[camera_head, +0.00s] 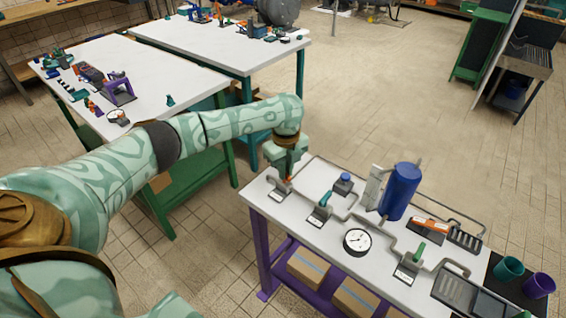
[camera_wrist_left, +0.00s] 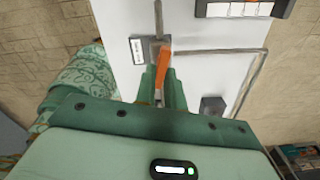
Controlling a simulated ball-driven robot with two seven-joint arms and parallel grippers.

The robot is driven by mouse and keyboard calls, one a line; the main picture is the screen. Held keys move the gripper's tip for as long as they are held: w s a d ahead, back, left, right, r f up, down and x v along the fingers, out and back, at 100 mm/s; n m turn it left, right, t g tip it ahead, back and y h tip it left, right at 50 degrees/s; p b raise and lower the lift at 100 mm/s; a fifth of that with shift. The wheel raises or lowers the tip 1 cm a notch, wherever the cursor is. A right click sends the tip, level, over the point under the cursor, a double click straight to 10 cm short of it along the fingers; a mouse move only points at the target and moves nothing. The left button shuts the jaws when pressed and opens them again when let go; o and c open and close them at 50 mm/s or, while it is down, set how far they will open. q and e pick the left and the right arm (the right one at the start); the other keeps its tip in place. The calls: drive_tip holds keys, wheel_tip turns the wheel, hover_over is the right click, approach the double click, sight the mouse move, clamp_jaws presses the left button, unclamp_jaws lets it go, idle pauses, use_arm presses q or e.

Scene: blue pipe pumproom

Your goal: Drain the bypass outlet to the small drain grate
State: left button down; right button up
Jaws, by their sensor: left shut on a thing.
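My left gripper (camera_head: 287,166) is at the far-left end of the pipe bench, shut on an orange valve lever (camera_wrist_left: 164,70). In the left wrist view the lever stands between the two green fingers (camera_wrist_left: 160,88), above a grey valve body with a small label. On the bench are a valve with a teal handle (camera_head: 325,199) and one with a green handle (camera_head: 419,251). A smaller slotted grate (camera_head: 465,239) lies at the right rear, and a larger one (camera_head: 457,291) at the right front. The label text is too small to read. My right gripper is not in view.
The white bench top (camera_head: 300,213) carries grey pipes, a blue tank (camera_head: 400,192), a round gauge (camera_head: 357,241) and an orange-topped device (camera_head: 430,226). Teal (camera_head: 508,269) and purple (camera_head: 538,286) cups stand at the right end. Two more white tables stand behind.

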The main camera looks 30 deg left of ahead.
use_arm(q)
drive_tip(key=n+p, duration=0.2)
drive_tip(key=p, duration=0.1)
drive_tip(key=shift+r+n, duration=0.25)
drive_tip(key=shift+n, duration=0.05)
drive_tip(key=shift+w+f+n+p, duration=0.1)
drive_tip(key=shift+f+n+p, duration=0.1)
drive_tip(key=shift+n+p, duration=0.4)
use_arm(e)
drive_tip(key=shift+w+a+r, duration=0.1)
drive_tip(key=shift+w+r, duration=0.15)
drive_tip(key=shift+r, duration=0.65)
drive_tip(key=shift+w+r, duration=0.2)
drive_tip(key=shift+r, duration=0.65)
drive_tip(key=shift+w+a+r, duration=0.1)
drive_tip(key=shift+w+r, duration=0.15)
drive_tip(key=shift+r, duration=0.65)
use_arm(q)
drive_tip(key=c, duration=1.5)
unclamp_jaws()
